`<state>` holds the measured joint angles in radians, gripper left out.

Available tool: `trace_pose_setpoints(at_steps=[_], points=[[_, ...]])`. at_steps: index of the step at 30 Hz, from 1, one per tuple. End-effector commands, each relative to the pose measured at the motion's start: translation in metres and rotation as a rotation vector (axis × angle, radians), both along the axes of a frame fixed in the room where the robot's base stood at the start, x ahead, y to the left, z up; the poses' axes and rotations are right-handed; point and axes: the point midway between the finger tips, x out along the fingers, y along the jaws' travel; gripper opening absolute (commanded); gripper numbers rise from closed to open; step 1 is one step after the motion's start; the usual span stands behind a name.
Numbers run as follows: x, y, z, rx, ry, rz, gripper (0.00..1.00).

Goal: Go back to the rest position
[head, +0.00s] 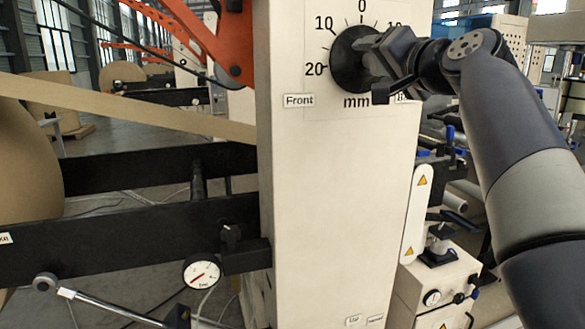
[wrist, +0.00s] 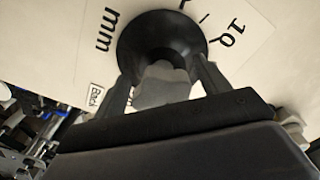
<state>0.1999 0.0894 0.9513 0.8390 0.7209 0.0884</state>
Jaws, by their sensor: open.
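My gripper (head: 384,66) is in front of the black round dial knob (head: 348,60) on the pale machine column, at the upper middle of the head view. In the wrist view the knob's black disc (wrist: 160,36) and its grey raised grip (wrist: 162,86) are ahead of the gripper. The two fingers of my gripper (wrist: 165,82) stand on either side of the grey grip, with a gap visible on both sides. The jaws are open. My arm and gripper hide the right part of the dial in the head view.
The column (head: 330,200) fills the middle. A pressure gauge (head: 202,272) sits low beside the column. Small machine parts (head: 440,240) stand at right.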

Motion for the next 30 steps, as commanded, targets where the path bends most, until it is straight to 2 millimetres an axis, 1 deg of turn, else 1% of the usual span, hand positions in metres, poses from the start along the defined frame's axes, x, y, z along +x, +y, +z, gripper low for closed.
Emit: trace_pose_setpoints(at_steps=[1, 9, 16, 17, 18, 22, 30], points=[[-0.010, -0.003, 0.000, -0.001, -0.003, -0.002, 0.71], [-0.059, -0.020, -0.001, -0.001, -0.002, -0.004, 0.71], [-0.093, -0.030, -0.001, -0.001, 0.000, -0.003, 0.71], [-0.091, -0.029, -0.001, 0.000, 0.001, 0.000, 0.71], [-0.082, -0.026, 0.000, 0.001, 0.004, 0.006, 0.71], [-0.062, -0.018, 0.001, 0.000, 0.002, 0.006, 0.71], [-0.012, -0.002, 0.002, 0.001, 0.002, 0.004, 0.71]])
